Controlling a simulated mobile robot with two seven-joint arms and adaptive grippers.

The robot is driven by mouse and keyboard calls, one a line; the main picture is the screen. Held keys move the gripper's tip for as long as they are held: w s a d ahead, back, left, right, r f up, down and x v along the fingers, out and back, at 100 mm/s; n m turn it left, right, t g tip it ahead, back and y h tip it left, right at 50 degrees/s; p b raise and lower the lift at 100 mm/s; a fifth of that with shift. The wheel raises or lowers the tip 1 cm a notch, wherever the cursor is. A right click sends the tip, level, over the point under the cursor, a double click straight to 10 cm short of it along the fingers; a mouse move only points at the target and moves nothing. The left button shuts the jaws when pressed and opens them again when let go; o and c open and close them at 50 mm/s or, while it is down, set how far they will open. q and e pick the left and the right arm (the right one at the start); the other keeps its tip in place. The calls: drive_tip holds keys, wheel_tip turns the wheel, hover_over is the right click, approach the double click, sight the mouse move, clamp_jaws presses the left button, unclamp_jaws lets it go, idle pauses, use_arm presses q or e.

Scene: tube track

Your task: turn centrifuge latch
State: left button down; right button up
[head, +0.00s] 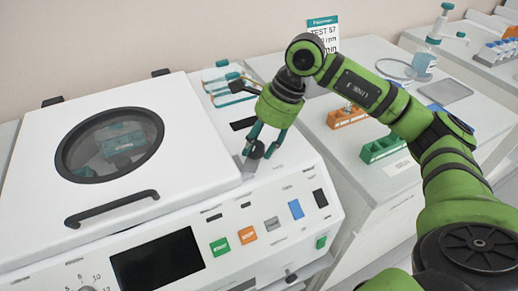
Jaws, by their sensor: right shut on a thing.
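The white centrifuge (195,120) fills the left and middle of the head view. Its lid is down, with a round window (110,146) and a black bar handle (112,208). The latch (252,160), a dark knob with a grey plate, sits at the lid's right front corner. My right gripper (263,148) points down over the latch, its teal fingers on either side of the knob and shut on it. The fingers hide part of the knob, so its exact angle is hard to tell. My left gripper is out of view.
The front panel has a dark screen (157,264), coloured buttons and a dial (86,289). To the right, a bench holds an orange rack (346,118), a green rack (384,148) and a grey tray (444,90). A sign (323,34) stands behind.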

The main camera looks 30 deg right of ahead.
drive_tip(key=n+b, duration=0.1)
drive_tip(key=n, duration=0.1)
drive_tip(key=n+g, duration=0.1)
drive_tip(key=n, duration=0.1)
drive_tip(key=shift+w+r+b, duration=0.2)
drive_tip(key=shift+w+b, duration=0.15)
drive_tip(key=shift+b, duration=0.05)
drive_tip(key=shift+n+g+b, duration=0.6)
drive_tip(key=shift+n+g, duration=0.3)
drive_tip(key=shift+n, duration=1.2)
drive_tip(key=o, duration=1.1)
drive_tip(key=shift+a, duration=0.2)
drive_tip(key=shift+f, duration=0.1)
drive_tip(key=v, duration=1.2)
drive_tip(key=shift+w, duration=0.2)
